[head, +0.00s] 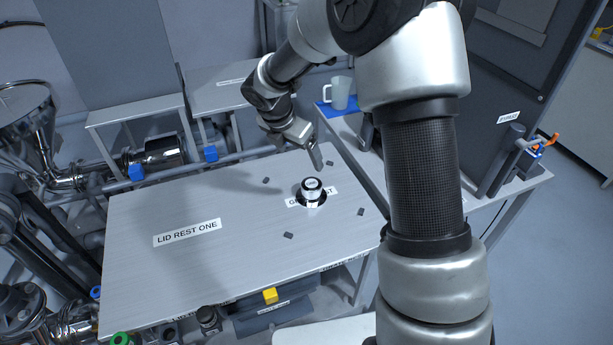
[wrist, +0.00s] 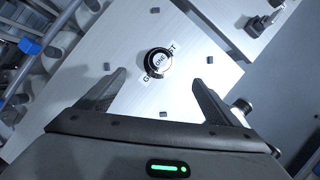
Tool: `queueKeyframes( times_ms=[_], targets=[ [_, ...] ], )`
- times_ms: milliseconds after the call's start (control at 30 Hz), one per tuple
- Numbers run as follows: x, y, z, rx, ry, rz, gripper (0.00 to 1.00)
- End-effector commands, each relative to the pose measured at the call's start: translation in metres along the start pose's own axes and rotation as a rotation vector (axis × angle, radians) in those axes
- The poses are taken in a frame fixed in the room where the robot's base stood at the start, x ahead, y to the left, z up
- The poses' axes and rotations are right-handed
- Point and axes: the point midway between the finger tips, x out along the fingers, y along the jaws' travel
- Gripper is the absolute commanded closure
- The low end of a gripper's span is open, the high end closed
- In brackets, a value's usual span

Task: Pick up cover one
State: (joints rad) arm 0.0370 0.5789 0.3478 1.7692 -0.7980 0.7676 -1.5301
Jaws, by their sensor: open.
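Cover one (head: 312,190) is a small round black-and-silver piece with a white top, standing on the grey table over a white label strip. In the wrist view cover one (wrist: 159,62) shows from above, with "ONE" on its top, centred ahead of the fingers. My gripper (head: 314,158) is above the table, a little behind and above the cover, and apart from it. In the wrist view my gripper (wrist: 157,95) has its two fingers spread wide with nothing between them. The strip under the cover is partly hidden by it.
The table (head: 150,275) has a bare area at left with a "LID REST ONE" label (head: 187,233). Several small dark pads surround the cover. A light mug (head: 340,92) stands on a blue mat at the back. Pipes (head: 160,152) run along the left and back.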

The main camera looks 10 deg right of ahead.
Motion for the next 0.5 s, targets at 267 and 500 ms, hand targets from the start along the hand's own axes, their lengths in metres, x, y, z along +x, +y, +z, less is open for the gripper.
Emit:
queueKeyframes(
  times_ms=[267,500],
  targets=[
    [0.051,0.001,-0.003,-0.025,0.005,-0.003,0.14],
    [0.101,0.002,-0.003,-0.022,0.004,-0.001,0.14]
  ],
)
